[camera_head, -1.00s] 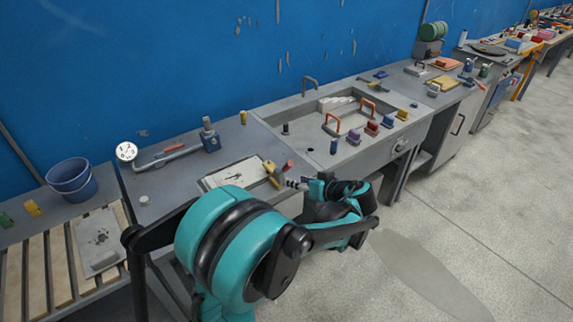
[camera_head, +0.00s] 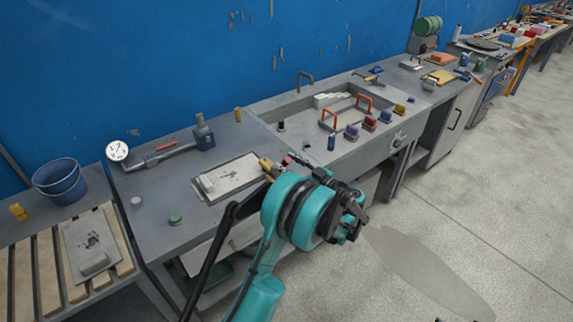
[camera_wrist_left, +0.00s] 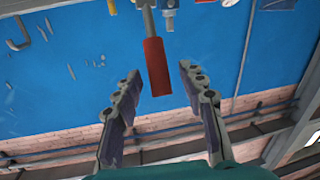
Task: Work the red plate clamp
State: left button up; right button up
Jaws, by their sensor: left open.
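The red plate clamp handle (camera_wrist_left: 156,66) hangs down from a grey metal stem (camera_wrist_left: 148,20) in the left wrist view. My left gripper (camera_wrist_left: 160,76) is open, with one finger on each side of the red handle and a visible gap on both sides. In the head view, my left arm reaches up to the bench's front edge, and its wrist hides most of the gripper and the clamp. A little red (camera_head: 285,161) shows there, beside a yellow block (camera_head: 266,165) at the right end of the pale plate (camera_head: 235,176). My right gripper is not in view.
A green button (camera_head: 175,219) and a white knob (camera_head: 136,201) sit on the bench left of the plate. A blue vise-like tool (camera_head: 204,136) and a round dial (camera_head: 117,151) stand behind. A blue bucket (camera_head: 58,179) stands far left.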

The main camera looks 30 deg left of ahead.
pick_arm(q)
jog(key=shift+w+a, duration=0.15)
jog(key=shift+a, duration=0.45)
jog(key=shift+c, duration=0.4)
grip_shut()
jog(key=shift+w+a+r+h+p, duration=0.1)
jog(key=shift+a+r+h+p, duration=0.1)
jog(key=shift+r+h+p, duration=0.15)
jog(key=shift+o, duration=0.4)
grip_release()
jog(key=shift+f, duration=0.2)
jog(key=v, duration=1.2)
